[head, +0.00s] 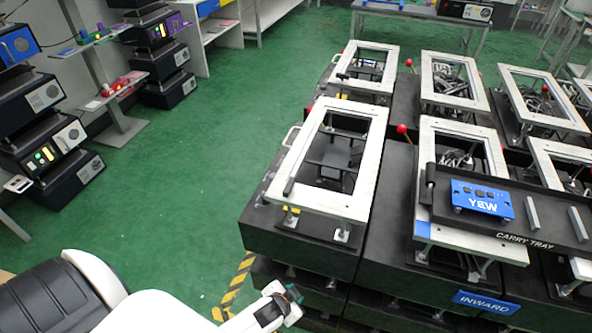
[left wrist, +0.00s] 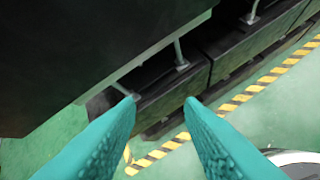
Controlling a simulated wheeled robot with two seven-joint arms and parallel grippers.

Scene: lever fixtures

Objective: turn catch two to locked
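No part labelled as catch two can be made out. Several lever fixtures with white rectangular frames stand on black blocks at the right of the head view; the nearest left one has a white frame (head: 348,207) and a thin white handle at its left edge. A red ball knob (head: 402,129) stands between fixtures. My left gripper (head: 289,296) is low, beside the front of the black blocks. In the left wrist view, its two teal fingers (left wrist: 161,100) are apart with nothing between them. My right gripper is not in view.
A black carry tray (head: 533,236) holding a blue labelled block (head: 482,198) rests over the front right fixture. A blue INWARD label (head: 486,302) is on the front. Yellow-black floor tape (head: 237,283) runs beside the blocks. Green floor (head: 215,150) at left is clear. Stacked devices (head: 50,150) stand far left.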

